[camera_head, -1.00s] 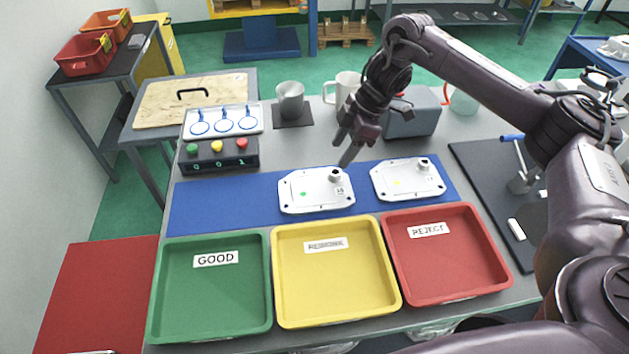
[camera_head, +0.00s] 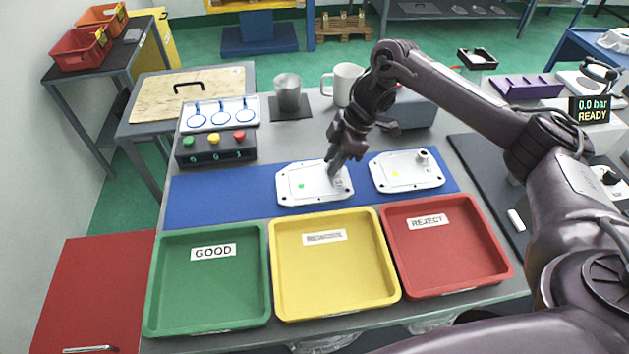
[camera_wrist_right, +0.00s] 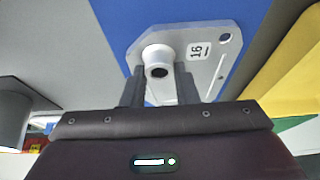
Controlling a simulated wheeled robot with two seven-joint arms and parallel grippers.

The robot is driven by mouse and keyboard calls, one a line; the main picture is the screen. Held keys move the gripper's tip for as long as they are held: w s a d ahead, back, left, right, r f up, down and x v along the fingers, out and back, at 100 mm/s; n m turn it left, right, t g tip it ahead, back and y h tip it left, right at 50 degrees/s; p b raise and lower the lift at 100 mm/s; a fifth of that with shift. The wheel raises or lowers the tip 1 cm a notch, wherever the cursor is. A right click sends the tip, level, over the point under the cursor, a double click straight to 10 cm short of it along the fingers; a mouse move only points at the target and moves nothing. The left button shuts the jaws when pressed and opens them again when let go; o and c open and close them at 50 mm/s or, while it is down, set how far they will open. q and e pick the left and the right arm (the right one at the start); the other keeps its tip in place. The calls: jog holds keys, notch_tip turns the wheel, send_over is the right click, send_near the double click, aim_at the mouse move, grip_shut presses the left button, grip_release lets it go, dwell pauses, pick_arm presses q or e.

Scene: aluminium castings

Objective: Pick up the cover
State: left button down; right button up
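Two pale metal covers lie flat on the blue mat (camera_head: 215,200). Contact cannot be told. My left gripper is out of view.
Green (camera_head: 207,327), yellow (camera_head: 335,312) and red (camera_head: 450,287) trays line the front edge. A grey cup (camera_head: 287,95), white mug (camera_head: 345,82) and button box (camera_head: 215,150) stand behind the mat. A grey box (camera_head: 415,112) sits behind my right gripper.

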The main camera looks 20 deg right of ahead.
grip_shut()
jog(key=shift+r, duration=0.15)
jog(key=shift+w+r, duration=0.1)
jog(key=shift+r, duration=0.4)
notch_tip(320, 180, up, 19)
jog(key=p, duration=0.6)
